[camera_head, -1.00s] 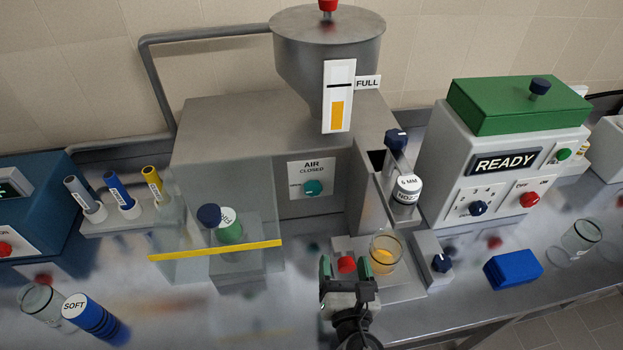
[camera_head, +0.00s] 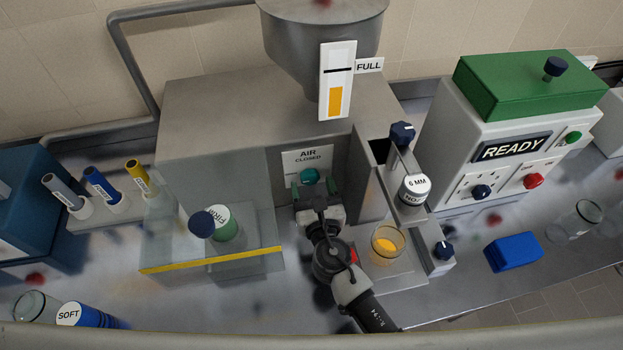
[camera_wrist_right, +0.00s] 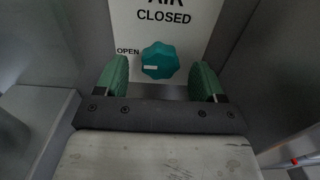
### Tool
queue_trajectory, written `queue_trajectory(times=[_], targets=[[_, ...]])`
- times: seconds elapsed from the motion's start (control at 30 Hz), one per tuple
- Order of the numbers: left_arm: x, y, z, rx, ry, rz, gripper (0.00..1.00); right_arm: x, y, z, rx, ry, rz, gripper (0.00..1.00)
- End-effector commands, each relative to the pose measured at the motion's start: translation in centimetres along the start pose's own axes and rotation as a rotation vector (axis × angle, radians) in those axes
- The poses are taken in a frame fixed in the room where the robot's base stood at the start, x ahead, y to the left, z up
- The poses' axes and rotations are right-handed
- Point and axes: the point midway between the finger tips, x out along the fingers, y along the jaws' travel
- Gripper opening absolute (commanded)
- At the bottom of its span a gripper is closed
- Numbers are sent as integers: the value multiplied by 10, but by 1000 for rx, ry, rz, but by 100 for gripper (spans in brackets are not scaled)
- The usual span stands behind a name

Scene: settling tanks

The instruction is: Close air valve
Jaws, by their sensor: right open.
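The air valve is a teal knob (camera_head: 310,175) on a white plate (camera_head: 307,157) reading "AIR CLOSED" on the grey machine's front. In the right wrist view the knob (camera_wrist_right: 160,58) has a white mark at its left side, near the word "OPEN"; "CLOSED" is printed above. My right gripper (camera_head: 312,189) is open and empty in front of the plate. In the wrist view its green-padded fingers (camera_wrist_right: 161,78) stand left and right of the knob, with gaps on both sides. I cannot tell whether the fingertips reach past the knob's face. My left gripper is not in view.
A clear guard with a yellow edge (camera_head: 212,260) encloses a green-banded jar (camera_head: 226,226) left of my arm. At right stand a beaker with yellow contents (camera_head: 388,244), a "6 MM" cylinder (camera_head: 412,190) and a dark-blue knob (camera_head: 444,250). A hopper (camera_head: 320,30) is above.

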Motion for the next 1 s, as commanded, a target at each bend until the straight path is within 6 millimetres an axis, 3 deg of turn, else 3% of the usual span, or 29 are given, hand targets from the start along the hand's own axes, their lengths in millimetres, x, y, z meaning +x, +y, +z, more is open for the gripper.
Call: queue_trajectory(times=[0.2,0.47,0.77,1.0], targets=[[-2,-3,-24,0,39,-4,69,14,0,0,0,1,0,69],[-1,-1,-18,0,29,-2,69,15,0,0,1,1,0,68],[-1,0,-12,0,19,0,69,15,0,0,1,1,0,22],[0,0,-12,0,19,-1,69,14,0,-1,18,0,0,20]])
